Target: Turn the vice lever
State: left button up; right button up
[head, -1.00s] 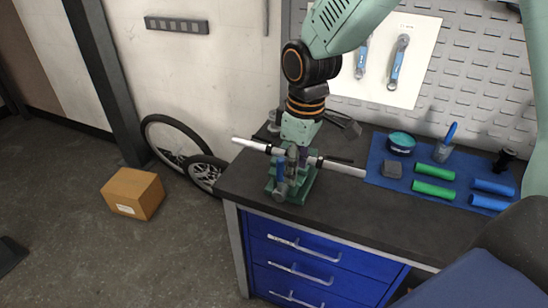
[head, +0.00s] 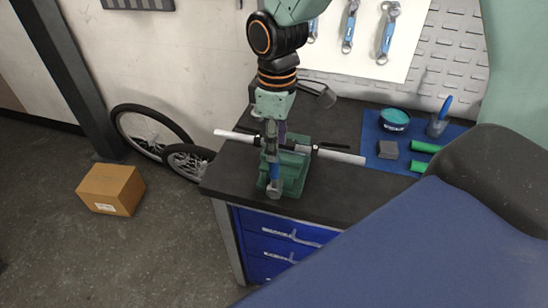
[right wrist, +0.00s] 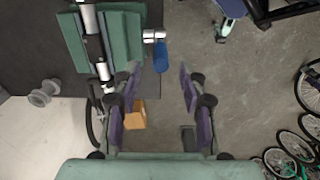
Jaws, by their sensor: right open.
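The green vice (head: 293,172) stands at the left end of the dark workbench, with a pale tube (head: 342,156) lying across it. The vice also shows at upper left in the right wrist view (right wrist: 122,40). Its lever has a blue grip (right wrist: 161,57) and a metal knob (right wrist: 153,36); the knob faces the bench's front edge in the head view (head: 274,189). My right gripper (head: 275,145) points down over the lever side of the vice. In the wrist view its purple fingers (right wrist: 160,75) are spread, with the blue grip just beyond the tips, between their lines. My left gripper is out of view.
On a blue mat (head: 373,145) to the right lie a teal tin (head: 394,120), a grey block (head: 388,149) and green grips (head: 426,147). Blue drawers (head: 262,222) are below. A cardboard box (head: 111,189) and wheels stand on the floor at left.

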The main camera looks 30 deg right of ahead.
aim_at(275, 174)
jog(key=f, duration=0.5)
jog(key=shift+w+a+f, duration=0.15)
jog(key=shift+a+f, duration=0.05)
jog(key=shift+a, duration=0.05)
jog(key=shift+d+f, duration=0.25)
jog(key=shift+f, duration=0.2)
jog(key=shift+s+a+r, duration=0.15)
jog(key=shift+s+a, duration=0.1)
jog(key=shift+s, duration=0.05)
jog(key=shift+w+d, duration=0.1)
jog(key=shift+w, duration=0.25)
jog(key=c, duration=0.5)
jog(key=shift+s, duration=0.1)
grip_shut()
